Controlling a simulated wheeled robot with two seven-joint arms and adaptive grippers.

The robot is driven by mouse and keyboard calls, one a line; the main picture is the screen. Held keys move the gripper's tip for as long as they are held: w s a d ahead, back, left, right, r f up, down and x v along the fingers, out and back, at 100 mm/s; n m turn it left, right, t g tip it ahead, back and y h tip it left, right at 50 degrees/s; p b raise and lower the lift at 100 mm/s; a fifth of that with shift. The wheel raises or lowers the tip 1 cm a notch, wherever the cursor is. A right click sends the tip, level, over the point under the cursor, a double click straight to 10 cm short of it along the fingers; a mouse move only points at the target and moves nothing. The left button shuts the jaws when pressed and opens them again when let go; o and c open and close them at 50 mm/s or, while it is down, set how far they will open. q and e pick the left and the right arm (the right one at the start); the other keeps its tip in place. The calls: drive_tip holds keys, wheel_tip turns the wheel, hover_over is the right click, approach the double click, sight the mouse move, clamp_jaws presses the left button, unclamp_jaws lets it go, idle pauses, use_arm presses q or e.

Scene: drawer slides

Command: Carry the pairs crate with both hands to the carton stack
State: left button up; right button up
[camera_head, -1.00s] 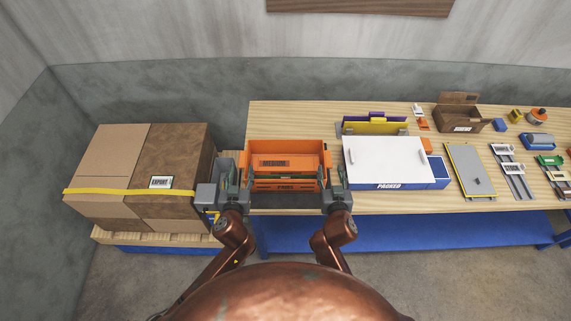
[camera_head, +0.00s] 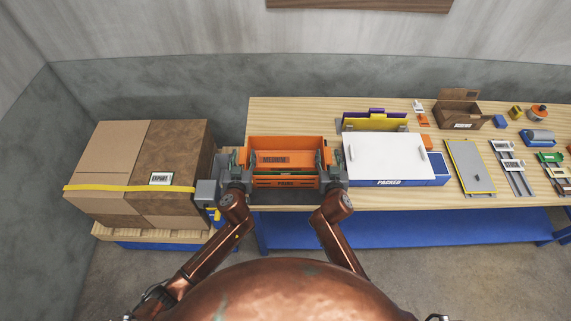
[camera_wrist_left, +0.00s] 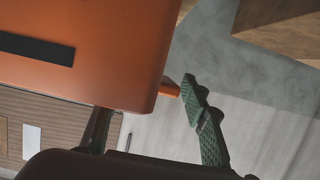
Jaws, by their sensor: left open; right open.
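The orange pairs crate (camera_head: 286,145) sits at the front left edge of the workbench, upright, with grey and green pieces partly showing inside. My left gripper (camera_head: 239,170) is open at its left end. My right gripper (camera_head: 324,170) is open at its right end. In the left wrist view, the crate's orange wall (camera_wrist_left: 105,45) fills the upper left, and an orange edge shows near the green fingers of my left gripper (camera_wrist_left: 150,128). The carton stack (camera_head: 112,155) stands on a pallet at the left, with a yellow strap and an EXPORT label.
A white-lidded blue box marked PACKED (camera_head: 385,158) stands close to the right of the crate. A brown open box (camera_head: 460,116) and drawer slides (camera_head: 512,168) lie further right on the workbench (camera_head: 285,112). A grey and blue device (camera_head: 206,193) sits between cartons and crate.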

use_arm(q)
drive_tip(key=shift+w, duration=0.2)
use_arm(e)
drive_tip(key=shift+w, duration=0.2)
use_arm(q)
drive_tip(key=shift+c, duration=0.6)
use_arm(e)
drive_tip(key=shift+c, duration=0.6)
use_arm(q)
clamp_jaws()
use_arm(e)
drive_tip(key=shift+f, duration=0.1)
clamp_jaws()
use_arm(q)
drive_tip(key=shift+r, duration=0.2)
use_arm(e)
drive_tip(key=shift+r, duration=0.3)
